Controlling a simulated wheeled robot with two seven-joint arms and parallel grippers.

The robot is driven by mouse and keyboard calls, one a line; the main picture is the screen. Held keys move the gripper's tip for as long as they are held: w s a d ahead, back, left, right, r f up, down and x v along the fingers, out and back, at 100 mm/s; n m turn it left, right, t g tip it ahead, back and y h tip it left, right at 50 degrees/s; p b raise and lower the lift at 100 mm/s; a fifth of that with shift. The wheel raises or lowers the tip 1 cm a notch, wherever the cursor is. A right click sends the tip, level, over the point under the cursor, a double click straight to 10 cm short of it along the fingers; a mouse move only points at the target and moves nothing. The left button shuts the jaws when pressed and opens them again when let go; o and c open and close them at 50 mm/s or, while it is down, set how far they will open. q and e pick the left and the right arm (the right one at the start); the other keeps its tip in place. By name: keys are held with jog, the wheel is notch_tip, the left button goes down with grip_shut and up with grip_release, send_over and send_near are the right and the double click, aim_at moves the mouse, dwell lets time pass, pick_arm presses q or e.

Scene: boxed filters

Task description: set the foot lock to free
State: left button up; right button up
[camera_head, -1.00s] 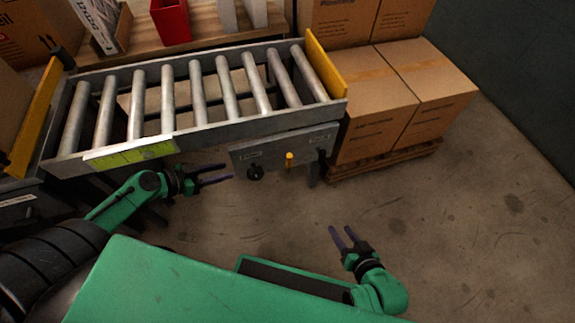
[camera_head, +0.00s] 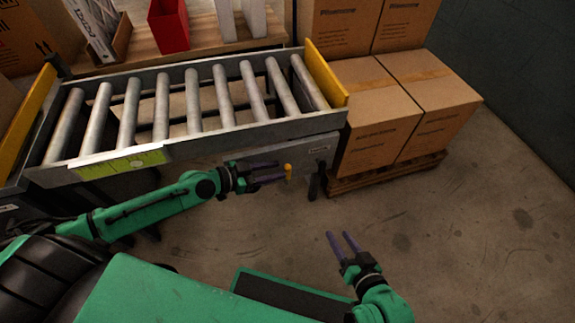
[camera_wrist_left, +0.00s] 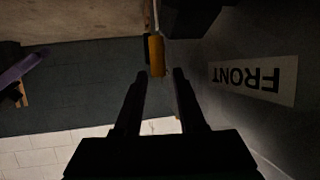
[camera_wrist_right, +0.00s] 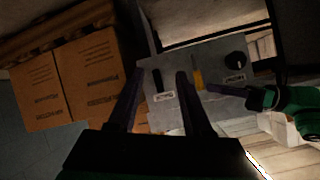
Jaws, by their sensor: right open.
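A grey panel (camera_head: 322,150) hangs under the front of the roller conveyor. An orange-yellow lever (camera_head: 289,173) sticks out of it, and a black lever (camera_head: 313,188) is to its right. A black knob (camera_wrist_right: 236,58) shows in the right wrist view. I cannot tell which control is the foot lock. My left gripper (camera_head: 284,173) is open at the orange-yellow lever. In the left wrist view the lever (camera_wrist_left: 156,55) lies just beyond the gap between the fingertips; contact is unclear. My right gripper (camera_head: 339,234) is open and empty, out in front of the panel.
The conveyor rollers (camera_head: 162,105) lie above the panel, between yellow end plates. Cardboard boxes (camera_head: 375,115) stand on a pallet at the right. A label reading FRONT (camera_wrist_left: 250,80) shows in the left wrist view. The floor (camera_head: 440,240) at the right is clear.

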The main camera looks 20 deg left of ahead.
aim_at(287, 169)
pick_arm(q)
jog(key=x, duration=0.5)
jog(key=shift+s, duration=0.15)
grip_shut()
dwell(1.1)
